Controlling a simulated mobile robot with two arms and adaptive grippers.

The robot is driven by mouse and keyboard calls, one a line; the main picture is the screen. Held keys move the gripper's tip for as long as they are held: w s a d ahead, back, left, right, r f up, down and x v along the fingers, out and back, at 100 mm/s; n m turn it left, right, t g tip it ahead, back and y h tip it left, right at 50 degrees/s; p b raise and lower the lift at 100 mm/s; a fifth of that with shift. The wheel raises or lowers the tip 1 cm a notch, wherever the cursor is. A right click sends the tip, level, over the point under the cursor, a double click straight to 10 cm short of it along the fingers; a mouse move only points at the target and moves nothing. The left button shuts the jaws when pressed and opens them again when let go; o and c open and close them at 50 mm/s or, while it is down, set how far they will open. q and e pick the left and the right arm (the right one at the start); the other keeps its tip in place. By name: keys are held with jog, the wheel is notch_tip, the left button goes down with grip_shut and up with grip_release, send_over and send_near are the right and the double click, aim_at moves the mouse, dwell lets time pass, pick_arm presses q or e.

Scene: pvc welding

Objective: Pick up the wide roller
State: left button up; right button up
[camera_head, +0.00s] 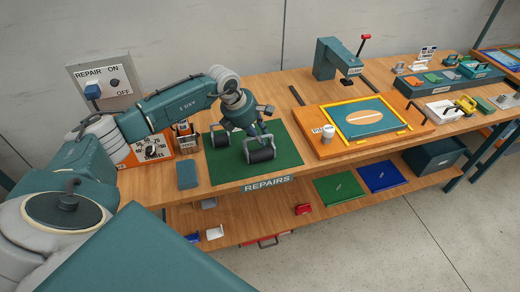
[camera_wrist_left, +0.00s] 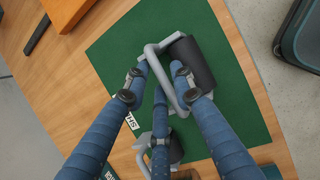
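The wide roller, a black cylinder in a grey wire frame, lies on the green mat (camera_head: 283,139). Its cylinder shows in the head view (camera_head: 261,155) and in the left wrist view (camera_wrist_left: 191,64). My left gripper (camera_head: 261,138) is right over it, pointing down. In the left wrist view its blue fingers (camera_wrist_left: 160,72) are spread around the grey handle, with gaps between the fingertips; the gripper looks open. The fingers hide part of the frame. Whether a finger touches the handle is unclear. My right gripper is not in view.
A narrower roller (camera_head: 220,140) stands on the mat just left of the wide one. A blue-grey block (camera_head: 187,175) lies left of the mat. An orange board with a yellow frame (camera_head: 335,143) is to the right. The mat's front part is clear.

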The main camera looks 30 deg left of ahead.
pick_arm(q)
jog(key=shift+w+d+f, duration=0.1)
jog(key=shift+w+f, duration=0.1)
jog(key=shift+f, duration=0.25)
jog(key=shift+c, duration=0.5)
grip_shut()
jog(key=shift+r, duration=0.2)
jog(key=shift+r, duration=0.6)
notch_tip(320, 180, up, 19)
jog(key=b, duration=0.3)
jog(key=shift+f, duration=0.2)
